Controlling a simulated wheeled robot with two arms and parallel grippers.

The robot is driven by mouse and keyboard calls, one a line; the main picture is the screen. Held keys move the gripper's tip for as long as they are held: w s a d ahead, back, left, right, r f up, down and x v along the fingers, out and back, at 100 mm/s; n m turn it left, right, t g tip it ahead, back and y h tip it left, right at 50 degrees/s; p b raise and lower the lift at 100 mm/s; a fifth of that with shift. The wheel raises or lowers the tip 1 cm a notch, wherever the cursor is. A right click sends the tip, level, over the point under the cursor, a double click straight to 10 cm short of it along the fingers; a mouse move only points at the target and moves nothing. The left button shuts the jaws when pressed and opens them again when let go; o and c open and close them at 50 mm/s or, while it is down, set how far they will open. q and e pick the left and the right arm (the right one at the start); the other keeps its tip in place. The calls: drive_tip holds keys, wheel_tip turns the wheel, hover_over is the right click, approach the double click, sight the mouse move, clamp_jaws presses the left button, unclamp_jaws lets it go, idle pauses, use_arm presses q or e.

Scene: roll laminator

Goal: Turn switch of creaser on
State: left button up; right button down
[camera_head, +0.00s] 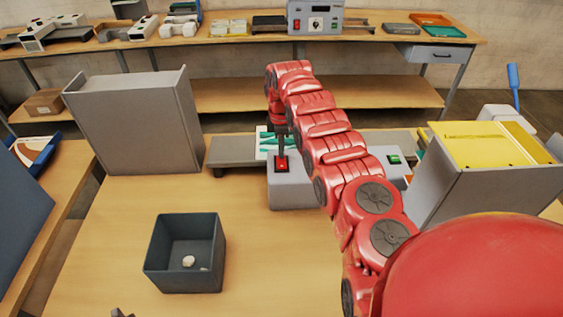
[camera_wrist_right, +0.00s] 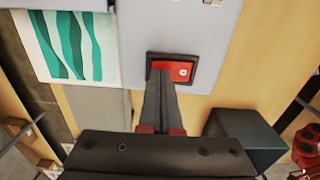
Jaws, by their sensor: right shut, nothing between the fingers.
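The creaser is a light grey machine (camera_head: 293,190) on the wooden table, partly hidden behind my right arm. Its red rocker switch (camera_head: 282,168) sits in a black frame on the top at its left end. In the right wrist view the red switch (camera_wrist_right: 182,71) shows a small white mark on its right half. My right gripper (camera_head: 281,153) is shut and empty, pointing down. Its fingertips (camera_wrist_right: 163,68) overlap the left half of the switch; whether they press on it I cannot tell. A small dark tip at the head view's bottom edge may be my left gripper (camera_head: 122,313).
A green switch (camera_head: 394,159) is at the machine's right end. A sheet with teal waves (camera_wrist_right: 75,45) lies beside the red switch. A dark open bin (camera_head: 185,255) stands in front. A grey holder (camera_head: 135,120) stands left, and a box with yellow sheets (camera_head: 480,150) right.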

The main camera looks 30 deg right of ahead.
drive_tip(key=shift+f, duration=0.35)
drive_tip(key=shift+r, duration=2.3)
drive_tip(key=shift+r+p, duration=0.35)
drive_tip(key=shift+r, duration=0.95)
